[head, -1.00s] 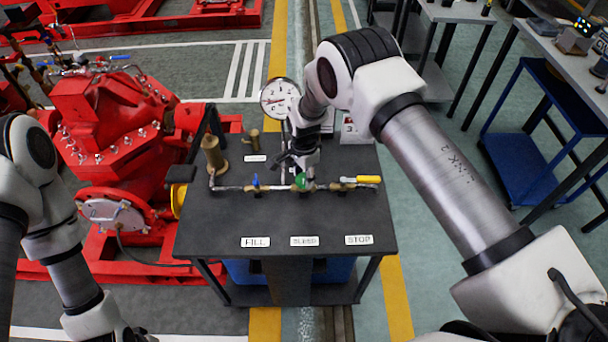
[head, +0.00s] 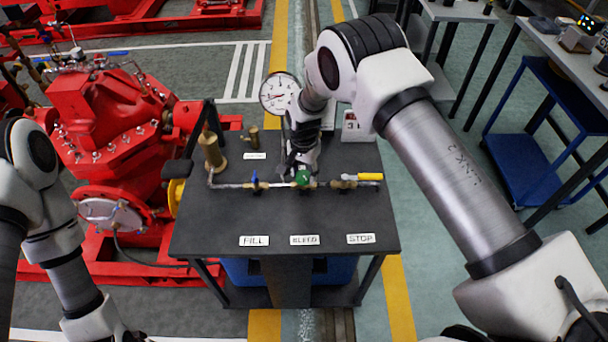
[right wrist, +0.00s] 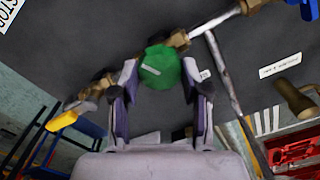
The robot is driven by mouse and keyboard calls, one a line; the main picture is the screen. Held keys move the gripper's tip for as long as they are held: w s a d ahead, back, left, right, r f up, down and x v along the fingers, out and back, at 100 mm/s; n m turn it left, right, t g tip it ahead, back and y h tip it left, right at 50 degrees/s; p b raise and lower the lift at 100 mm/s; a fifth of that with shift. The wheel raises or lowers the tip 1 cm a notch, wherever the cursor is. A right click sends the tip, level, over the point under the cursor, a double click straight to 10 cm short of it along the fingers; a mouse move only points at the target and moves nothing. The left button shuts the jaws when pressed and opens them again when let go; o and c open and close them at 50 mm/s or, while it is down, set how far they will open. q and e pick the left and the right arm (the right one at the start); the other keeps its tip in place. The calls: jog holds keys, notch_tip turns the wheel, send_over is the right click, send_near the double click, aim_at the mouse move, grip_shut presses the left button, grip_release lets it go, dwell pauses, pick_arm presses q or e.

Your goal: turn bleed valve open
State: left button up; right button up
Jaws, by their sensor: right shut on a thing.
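The green round knob of the bleed valve (head: 303,178) sits on the brass and steel pipe line, behind the BLEED label (head: 304,240) on the dark table. My right gripper (head: 297,168) reaches down to it from behind. In the right wrist view, the green knob (right wrist: 159,67) lies between the two fingers of my right gripper (right wrist: 160,76), which are shut on it. A white mark shows on the knob's face. My left arm is at the lower left of the head view; its gripper is mostly cut off by the bottom edge.
On the same line are a blue-handled valve (head: 255,180) to the left and a yellow-handled valve (head: 369,177) to the right. A round gauge (head: 279,93) and a brass fitting (head: 211,152) stand behind. The red pump (head: 110,120) is left. The table front (head: 290,220) is clear.

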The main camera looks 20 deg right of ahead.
jog(key=n, duration=0.2)
jog(key=n+b, duration=0.1)
jog(key=shift+s+f+n, duration=0.15)
jog(key=shift+f+n, duration=0.1)
jog(key=shift+n, duration=0.15)
jog(key=n, duration=0.4)
jog(key=shift+a+n+b, duration=0.1)
jog(key=shift+n+b, duration=0.2)
jog(key=shift+b, duration=0.1)
jog(key=n, duration=0.4)
jog(key=shift+a+n, duration=0.1)
jog(key=shift+n, duration=2.7)
jog(key=o, duration=0.9)
jog(key=shift+c, duration=0.2)
jog(key=shift+o, duration=1.4)
